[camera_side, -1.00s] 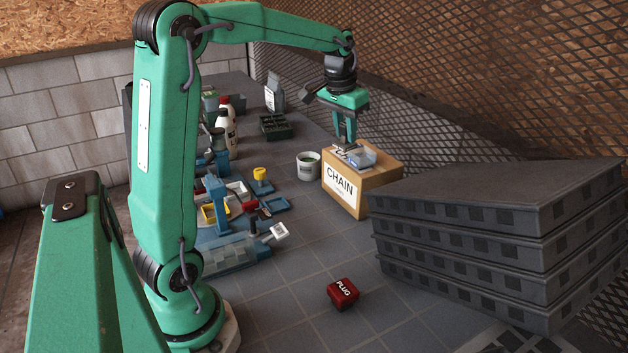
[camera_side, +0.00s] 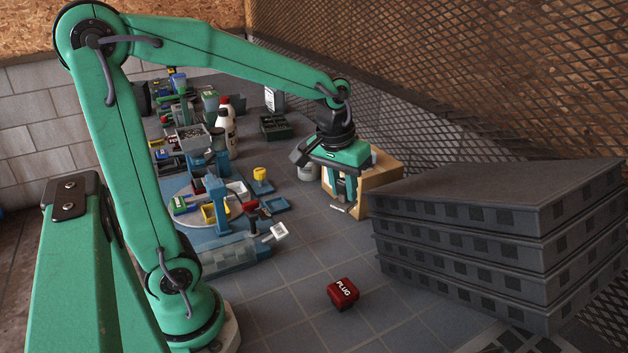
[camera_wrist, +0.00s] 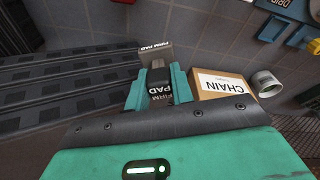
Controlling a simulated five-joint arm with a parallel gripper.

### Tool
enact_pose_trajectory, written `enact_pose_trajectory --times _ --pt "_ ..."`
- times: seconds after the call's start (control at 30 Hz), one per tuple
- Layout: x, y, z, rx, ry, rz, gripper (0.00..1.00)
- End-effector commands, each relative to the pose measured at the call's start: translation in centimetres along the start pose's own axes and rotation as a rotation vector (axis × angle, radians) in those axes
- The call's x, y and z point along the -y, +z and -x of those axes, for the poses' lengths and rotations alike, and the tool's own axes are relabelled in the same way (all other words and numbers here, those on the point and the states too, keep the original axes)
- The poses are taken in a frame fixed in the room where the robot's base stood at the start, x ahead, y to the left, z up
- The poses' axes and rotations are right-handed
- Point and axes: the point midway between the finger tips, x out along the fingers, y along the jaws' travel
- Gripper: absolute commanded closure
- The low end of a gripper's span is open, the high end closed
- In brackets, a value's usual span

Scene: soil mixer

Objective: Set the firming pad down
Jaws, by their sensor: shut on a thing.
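The firming pad is a grey piece lettered FIRM PAD, with a handle and a flat block (camera_wrist: 155,52) in the wrist view. My gripper (camera_wrist: 159,84) is shut on its handle, with the block beyond the fingertips. In the side view my gripper (camera_side: 344,192) hangs in front of the cardboard CHAIN box and hides much of it. A small pale edge below the fingers there seems to be the pad (camera_side: 338,208). I cannot tell whether it touches the floor.
The CHAIN box (camera_side: 386,172) stands close beside the gripper, with a white tub (camera_side: 307,171) by it. Dark stacked pallets (camera_side: 490,235) stand right. A red PLUG block (camera_side: 343,293) lies on the tiles nearer.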

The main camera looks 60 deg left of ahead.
Motion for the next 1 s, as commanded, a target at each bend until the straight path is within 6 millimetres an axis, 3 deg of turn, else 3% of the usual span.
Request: enact_pose_trajectory --times 0.4,0.77,1.0 --pt "0.4 1.3 -6.7 0.001 -0.001 0.004 1.00" --pt "0.6 1.4 -7.9 -0.004 0.001 0.005 1.00" --pt "2.1 0.7 -8.9 -0.006 -0.008 0.009 1.00"
